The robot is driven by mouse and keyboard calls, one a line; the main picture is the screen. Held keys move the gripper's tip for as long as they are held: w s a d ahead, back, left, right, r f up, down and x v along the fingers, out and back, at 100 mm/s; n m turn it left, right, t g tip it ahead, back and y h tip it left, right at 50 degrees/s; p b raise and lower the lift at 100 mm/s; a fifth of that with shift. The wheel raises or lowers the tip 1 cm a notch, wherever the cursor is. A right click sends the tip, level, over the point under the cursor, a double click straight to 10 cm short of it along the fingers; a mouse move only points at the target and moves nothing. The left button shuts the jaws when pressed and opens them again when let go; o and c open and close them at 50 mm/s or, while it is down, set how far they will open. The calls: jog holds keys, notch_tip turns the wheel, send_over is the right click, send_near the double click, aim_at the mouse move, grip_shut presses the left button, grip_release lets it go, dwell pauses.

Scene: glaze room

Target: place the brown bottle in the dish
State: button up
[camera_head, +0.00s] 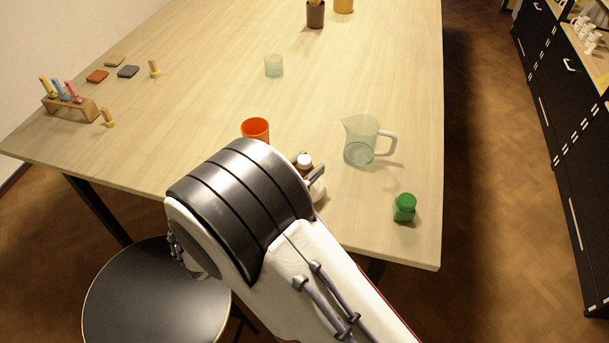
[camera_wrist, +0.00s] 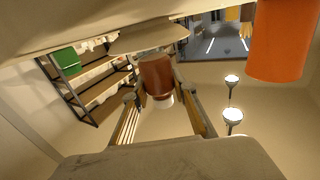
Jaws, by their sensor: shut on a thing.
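The brown bottle (camera_wrist: 157,76) with a white cap is between the two fingers of my gripper (camera_wrist: 156,98) in the wrist view, which sees the scene upside down. The bottle is upright. A pale dish (camera_wrist: 148,40) lies at its base, and the bottle's lower end is hidden at the dish's rim. I cannot tell whether the bottle touches the dish's floor. In the head view the bottle (camera_head: 303,170) and a pale bit of the dish (camera_head: 319,190) show just past my arm. One finger of my gripper (camera_head: 316,175) shows there; the rest is hidden.
A pale glass (camera_head: 273,66) is farther back. The table's (camera_head: 210,70) middle is mostly free.

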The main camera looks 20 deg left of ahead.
jog(key=shift+f, duration=1.35)
jog(key=shift+f, duration=0.15)
jog(key=o, duration=1.1)
jog(key=shift+s, duration=0.1)
jog(key=v, duration=1.2)
